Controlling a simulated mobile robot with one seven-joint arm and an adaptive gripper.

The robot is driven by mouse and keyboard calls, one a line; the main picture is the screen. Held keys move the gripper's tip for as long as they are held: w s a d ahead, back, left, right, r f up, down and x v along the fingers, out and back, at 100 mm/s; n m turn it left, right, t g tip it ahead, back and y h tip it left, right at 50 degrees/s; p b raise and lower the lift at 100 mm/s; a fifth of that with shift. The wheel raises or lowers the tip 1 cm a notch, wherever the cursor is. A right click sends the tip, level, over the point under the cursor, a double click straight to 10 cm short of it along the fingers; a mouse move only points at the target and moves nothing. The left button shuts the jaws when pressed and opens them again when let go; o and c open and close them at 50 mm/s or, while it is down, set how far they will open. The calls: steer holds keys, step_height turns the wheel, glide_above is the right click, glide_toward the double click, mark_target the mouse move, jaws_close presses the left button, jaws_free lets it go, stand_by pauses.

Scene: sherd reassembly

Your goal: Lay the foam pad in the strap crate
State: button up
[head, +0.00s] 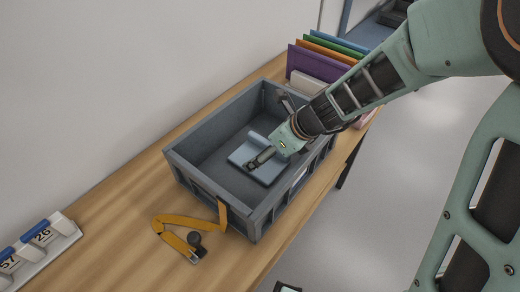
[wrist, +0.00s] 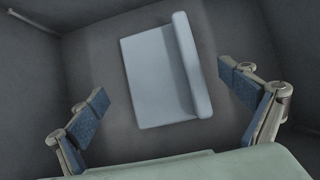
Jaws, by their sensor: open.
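The foam pad (head: 241,155) is pale blue-grey with a raised roll along one edge. It lies on the floor of the grey strap crate (head: 190,178). In the wrist view the whole pad (wrist: 158,78) shows flat on the dark crate floor (wrist: 100,58), with its raised edge at the right. My gripper (head: 257,160) is inside the crate, above the pad in the head view and partly hiding it. In the wrist view my gripper (wrist: 165,100) has its fingers wide apart, with nothing between them. The pad lies beyond the fingertips, clear of them.
An orange strap (head: 182,222) with a dark buckle hangs over the crate's front wall onto the wooden table (head: 110,240). Coloured folders (head: 318,62) stand behind the crate. Numbered tags (head: 40,238) lie at the lower left. The crate walls surround my gripper.

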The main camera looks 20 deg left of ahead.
steer(key=p+v, duration=0.2)
steer(key=v, duration=0.6)
steer(key=shift+w, duration=0.1)
